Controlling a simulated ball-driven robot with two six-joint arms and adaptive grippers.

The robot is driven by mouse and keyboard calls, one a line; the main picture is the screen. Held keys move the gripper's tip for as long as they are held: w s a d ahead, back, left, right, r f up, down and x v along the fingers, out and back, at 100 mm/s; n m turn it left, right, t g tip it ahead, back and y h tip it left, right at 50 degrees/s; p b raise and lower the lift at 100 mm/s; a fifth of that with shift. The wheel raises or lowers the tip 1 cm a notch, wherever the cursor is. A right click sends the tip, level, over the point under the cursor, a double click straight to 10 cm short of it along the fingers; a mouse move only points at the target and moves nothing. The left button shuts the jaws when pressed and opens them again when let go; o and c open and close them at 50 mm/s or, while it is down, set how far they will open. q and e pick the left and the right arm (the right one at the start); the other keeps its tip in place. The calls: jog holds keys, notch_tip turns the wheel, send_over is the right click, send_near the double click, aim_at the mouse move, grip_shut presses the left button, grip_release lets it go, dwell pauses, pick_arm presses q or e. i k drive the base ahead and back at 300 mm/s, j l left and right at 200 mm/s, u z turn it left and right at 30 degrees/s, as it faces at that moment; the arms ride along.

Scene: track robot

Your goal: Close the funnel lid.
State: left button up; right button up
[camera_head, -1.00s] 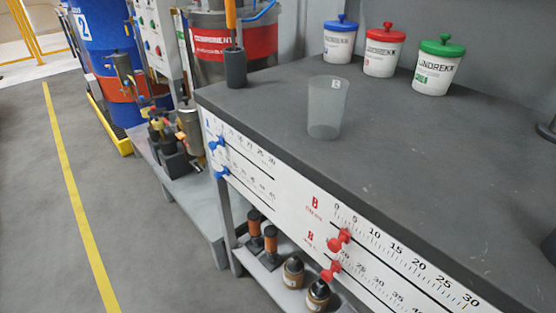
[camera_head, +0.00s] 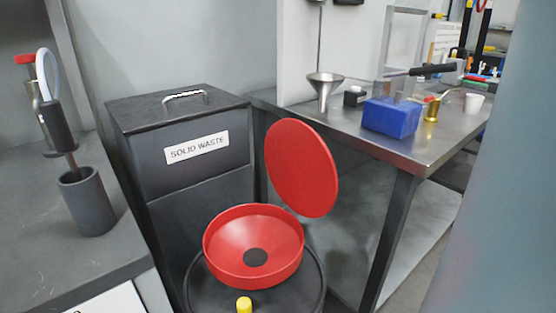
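A red funnel (camera_head: 275,240) sits on top of a black drum (camera_head: 210,294) at the lower middle of the head view. Its round red lid (camera_head: 301,168) stands open, tilted up behind the funnel's back right rim. The inside of the funnel shows, with a dark round hole at its bottom. A yellow cap (camera_head: 243,305) is on the drum in front of the funnel. Neither of my grippers is in view.
A black solid waste bin (camera_head: 186,190) stands behind and left of the drum. A grey counter with a dark cup (camera_head: 86,202) is at the left. A metal table (camera_head: 425,150) with a metal funnel (camera_head: 325,90) and a blue box (camera_head: 391,117) is at the right.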

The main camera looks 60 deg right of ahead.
aim_at(301, 168)
jog(key=k+l, duration=0.55)
jog(key=l, duration=0.25)
jog(key=k+l+z, duration=0.1)
jog(key=k+l, duration=0.2)
jog(key=i+l, duration=0.1)
jog(key=l, duration=0.35)
jog(key=i+l, duration=0.15)
jog(key=l, duration=0.25)
jog(key=i+l, duration=0.1)
jog(key=l, duration=0.35)
jog(key=z, duration=0.05)
